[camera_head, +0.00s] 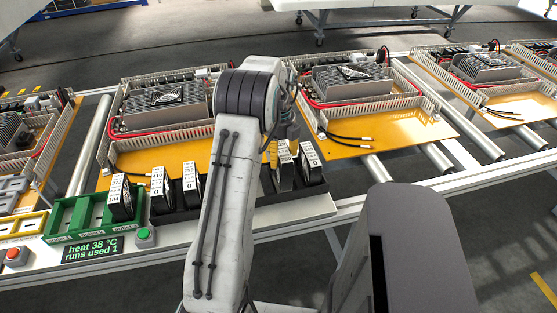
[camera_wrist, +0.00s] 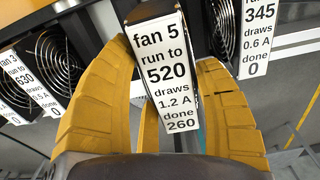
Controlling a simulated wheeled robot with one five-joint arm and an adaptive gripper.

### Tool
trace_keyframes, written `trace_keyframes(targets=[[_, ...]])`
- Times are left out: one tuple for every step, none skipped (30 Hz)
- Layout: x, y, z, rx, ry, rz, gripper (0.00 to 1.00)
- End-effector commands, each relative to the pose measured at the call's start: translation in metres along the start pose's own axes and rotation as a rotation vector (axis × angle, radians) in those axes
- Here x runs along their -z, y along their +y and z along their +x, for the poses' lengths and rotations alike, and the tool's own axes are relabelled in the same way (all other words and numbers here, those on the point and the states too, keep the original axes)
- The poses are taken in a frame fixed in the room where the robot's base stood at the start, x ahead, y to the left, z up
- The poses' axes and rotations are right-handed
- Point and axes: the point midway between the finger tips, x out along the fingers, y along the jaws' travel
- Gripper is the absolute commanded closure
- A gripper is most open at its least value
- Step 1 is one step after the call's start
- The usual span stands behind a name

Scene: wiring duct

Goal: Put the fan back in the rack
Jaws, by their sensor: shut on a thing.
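A fan labelled "fan 5, run to 520, draws 1.2 A, done 260" (camera_wrist: 165,80) is between the yellow fingers of my gripper (camera_wrist: 166,56), which are shut on its sides. In the head view the held fan (camera_head: 284,176) is upright at the black rack (camera_head: 248,208), partly hidden by my arm. I cannot tell whether its base is seated in a slot. Other black fans with white labels stand in the rack: one just right of it (camera_head: 312,166), and two left of my arm, one of them here (camera_head: 190,187). In the wrist view a neighbour (camera_wrist: 228,22) stands close at the right.
A green tray (camera_head: 72,216) with compartments stands left of the rack; a fan (camera_head: 121,198) stands at its right end. A sign (camera_head: 93,248) reads "heat 38 °C, runs used 1". A green button (camera_head: 144,235) and a red button (camera_head: 14,255) are near the front edge. Orange boards (camera_head: 385,135) lie behind.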

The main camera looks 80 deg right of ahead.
Motion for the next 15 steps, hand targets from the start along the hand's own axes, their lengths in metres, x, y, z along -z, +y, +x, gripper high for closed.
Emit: trace_keyframes(targets=[[-0.004,-0.001,0.002,0.0,0.0,0.0,0.76],[-0.006,-0.001,0.002,0.001,-0.001,0.0,0.76],[-0.008,-0.001,0.004,0.0,-0.001,0.0,0.76],[-0.009,-0.002,0.005,0.0,-0.001,0.0,0.76],[-0.01,-0.002,0.005,0.0,-0.001,0.0,0.76],[-0.011,-0.002,0.006,0.001,-0.002,0.0,0.76],[-0.012,-0.002,0.006,0.001,-0.002,0.0,0.76],[-0.012,-0.002,0.007,0.001,-0.002,0.0,0.76],[-0.012,-0.002,0.009,0.0,-0.001,0.0,0.76],[-0.012,-0.002,0.011,0.0,0.0,0.0,0.76],[-0.011,-0.002,0.015,0.0,0.001,0.0,0.76],[-0.011,-0.002,0.02,-0.001,0.002,0.0,0.76],[-0.011,-0.002,0.024,-0.001,0.003,0.0,0.76],[-0.011,-0.002,0.028,-0.001,0.002,0.0,0.76],[-0.011,-0.002,0.032,-0.001,0.001,0.0,0.76]])
